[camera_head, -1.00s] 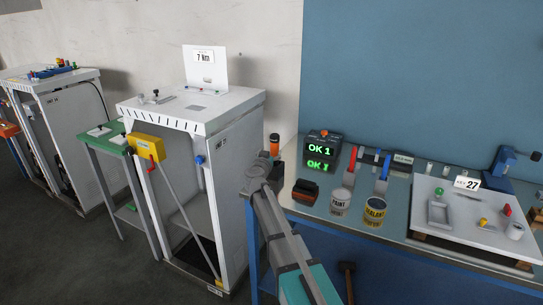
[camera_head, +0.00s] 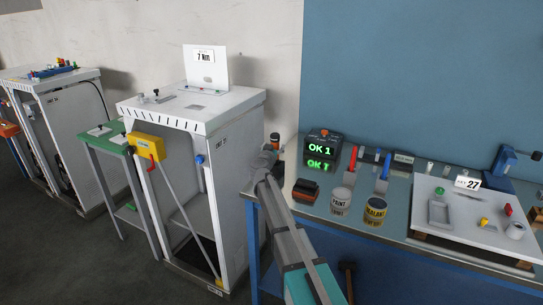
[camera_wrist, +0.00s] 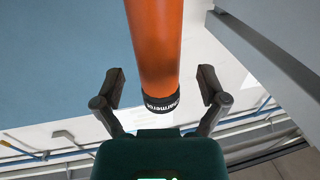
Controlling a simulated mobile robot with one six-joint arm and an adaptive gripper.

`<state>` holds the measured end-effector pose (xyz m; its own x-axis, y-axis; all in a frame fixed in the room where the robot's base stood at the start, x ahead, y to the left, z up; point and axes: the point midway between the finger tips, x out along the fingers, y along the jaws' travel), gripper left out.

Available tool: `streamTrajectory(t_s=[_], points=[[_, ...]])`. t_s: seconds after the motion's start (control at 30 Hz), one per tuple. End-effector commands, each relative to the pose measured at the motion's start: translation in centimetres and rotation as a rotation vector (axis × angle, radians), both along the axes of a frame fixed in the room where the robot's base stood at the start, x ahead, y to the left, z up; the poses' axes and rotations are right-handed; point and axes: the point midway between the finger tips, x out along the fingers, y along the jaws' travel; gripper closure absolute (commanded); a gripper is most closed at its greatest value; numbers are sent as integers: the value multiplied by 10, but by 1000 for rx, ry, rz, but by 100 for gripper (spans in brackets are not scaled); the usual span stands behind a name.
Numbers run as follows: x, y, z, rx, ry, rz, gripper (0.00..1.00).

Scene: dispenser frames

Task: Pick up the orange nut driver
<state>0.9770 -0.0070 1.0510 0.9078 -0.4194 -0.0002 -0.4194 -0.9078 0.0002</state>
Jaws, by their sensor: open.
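The orange nut driver (camera_wrist: 155,45) shows in the wrist view as a thick orange cylinder with a black lettered band at its near end. It lies between the two fingers of my gripper (camera_wrist: 162,76), with a gap on each side. The fingers are open and hold nothing. The far end of the cylinder runs out of the top of the picture. In the head view, my gripper (camera_head: 267,155) is by the bench's left end and hides most of a small orange and dark thing (camera_head: 275,137), seemingly the same one.
A lit "OK 1" box (camera_head: 322,147), a paint can (camera_head: 341,200) and a sealant can (camera_head: 375,210) stand on the blue bench (camera_head: 405,236), right of my arm. A white cabinet (camera_head: 233,155) stands close on the left. A blue wall (camera_head: 420,70) rises behind the bench.

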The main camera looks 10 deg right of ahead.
Motion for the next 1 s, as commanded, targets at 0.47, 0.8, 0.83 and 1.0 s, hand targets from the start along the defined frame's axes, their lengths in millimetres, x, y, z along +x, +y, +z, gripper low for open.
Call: streamTrajectory(t_s=[0.47,0.8,0.83,1.0], points=[[15,-7,0,0,0,0,8],[15,-7,0,0,0,-1,16],[15,-7,0,0,0,-1,21],[15,-7,0,0,0,0,53]])
